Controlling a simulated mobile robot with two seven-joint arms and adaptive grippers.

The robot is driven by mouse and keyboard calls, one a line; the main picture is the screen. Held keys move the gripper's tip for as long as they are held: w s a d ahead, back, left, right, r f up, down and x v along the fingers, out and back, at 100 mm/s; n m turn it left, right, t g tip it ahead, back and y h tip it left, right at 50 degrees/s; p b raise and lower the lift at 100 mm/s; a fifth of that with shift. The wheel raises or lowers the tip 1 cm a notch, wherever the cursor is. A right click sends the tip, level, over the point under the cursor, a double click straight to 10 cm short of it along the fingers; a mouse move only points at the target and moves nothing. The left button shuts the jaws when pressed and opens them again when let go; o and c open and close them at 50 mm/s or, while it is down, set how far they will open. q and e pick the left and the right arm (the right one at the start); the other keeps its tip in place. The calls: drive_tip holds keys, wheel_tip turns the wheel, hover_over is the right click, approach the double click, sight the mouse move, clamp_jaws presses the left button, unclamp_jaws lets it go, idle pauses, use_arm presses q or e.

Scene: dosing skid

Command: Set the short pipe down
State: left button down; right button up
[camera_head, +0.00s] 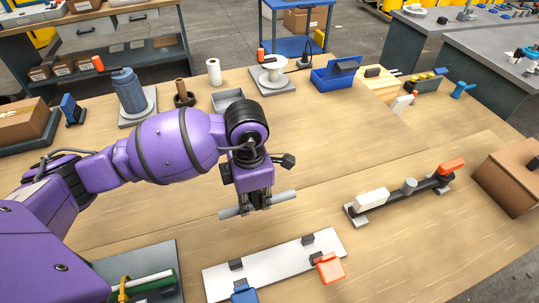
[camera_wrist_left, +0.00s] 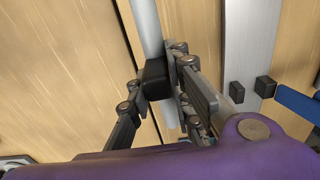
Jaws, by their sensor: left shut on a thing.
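My left gripper (camera_head: 258,203) is shut around the middle of a short grey pipe (camera_head: 284,197), whose two ends stick out on either side. The pipe also shows between the fingers in the left wrist view (camera_wrist_left: 147,22). It is over bare wood just behind a pale plate (camera_head: 270,270) with black supports, an orange clamp (camera_head: 330,268) and a blue clamp (camera_head: 244,293). The plate also shows in the left wrist view (camera_wrist_left: 250,45), apart from the pipe. I cannot tell whether the pipe touches the table. My right gripper is not in view.
A dark rail assembly (camera_head: 400,201) with white and orange parts stands to the right, near a cardboard box (camera_head: 510,178). A dark tray (camera_head: 170,262) with green and white tubes is at the front left. Bare table (camera_head: 340,150) lies behind the rail.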

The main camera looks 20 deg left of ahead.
sight(252, 205)
use_arm(q)
drive_tip(key=shift+w+a+f, duration=0.2)
drive_tip(key=shift+w+f, duration=0.05)
drive_tip(key=shift+f, duration=0.2)
drive_tip(key=shift+w+a+f, duration=0.1)
drive_tip(key=shift+f, duration=0.8)
drive_tip(key=shift+w+a+f, duration=0.1)
drive_tip(key=shift+f, duration=0.8)
drive_tip(key=shift+f, duration=0.25)
drive_tip(key=c, duration=1.6)
unclamp_jaws()
drive_tip(key=shift+r, duration=0.1)
wheel_tip(252, 205, up, 12)
drive_tip(key=shift+r, duration=0.2)
